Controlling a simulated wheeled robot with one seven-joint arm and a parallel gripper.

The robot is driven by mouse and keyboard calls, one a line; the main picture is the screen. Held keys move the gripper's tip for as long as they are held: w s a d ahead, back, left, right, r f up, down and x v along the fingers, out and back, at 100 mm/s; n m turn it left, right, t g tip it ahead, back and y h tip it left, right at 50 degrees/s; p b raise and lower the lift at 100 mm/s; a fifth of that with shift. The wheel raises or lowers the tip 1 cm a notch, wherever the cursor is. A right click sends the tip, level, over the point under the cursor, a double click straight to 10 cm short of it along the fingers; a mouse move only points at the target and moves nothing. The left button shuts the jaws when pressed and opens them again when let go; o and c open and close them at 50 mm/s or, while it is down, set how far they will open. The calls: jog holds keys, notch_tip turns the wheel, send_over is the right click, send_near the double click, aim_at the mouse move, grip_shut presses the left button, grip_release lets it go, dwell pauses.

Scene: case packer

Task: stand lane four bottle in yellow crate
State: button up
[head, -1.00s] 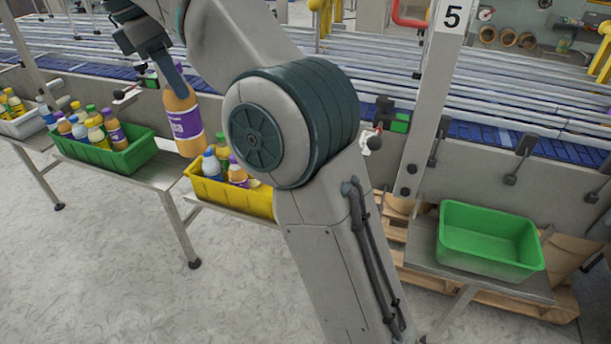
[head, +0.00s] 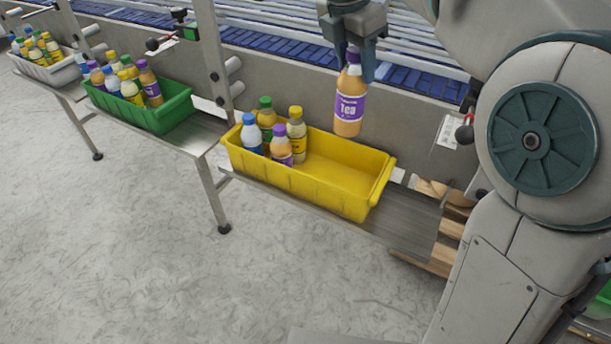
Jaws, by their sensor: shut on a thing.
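My gripper (head: 354,60) is shut on an orange bottle with a purple "Tea" label (head: 350,101), gripping it at its top. The bottle hangs upright above the right, rear part of the yellow crate (head: 345,205). Its base appears clear of the crate floor. The crate holds several bottles in its left end: a blue-capped one (head: 251,135), a green-capped one (head: 266,118), a yellow-capped one (head: 297,135) and an orange one with a purple label (head: 281,150). The right half of the crate floor is bare.
The yellow crate stands on a metal shelf (head: 410,222) beside the conveyor (head: 290,35). A green crate (head: 170,116) and a grey crate (head: 50,72), both with bottles, stand to the left. A post (head: 212,60) rises behind the yellow crate's left end.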

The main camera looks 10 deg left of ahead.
aim_at(353, 135)
jog(key=shift+n, duration=0.8)
jog(key=f, duration=0.1)
jog(key=d+f, duration=0.1)
jog(key=s+f, duration=0.1)
jog(key=f, duration=0.1)
jog(key=shift+s+d+b, duration=0.1)
jog(key=shift+d+b, duration=0.2)
jog(key=shift+b, duration=0.1)
notch_tip(353, 135, down, 12)
jog(key=shift+f, duration=0.2)
jog(key=shift+f+b, duration=0.35)
jog(key=shift+f, duration=2.5)
jog(key=o, duration=1.5)
jog(key=shift+t, duration=0.3)
jog(key=v, duration=1.2)
jog(key=shift+d, duration=0.15)
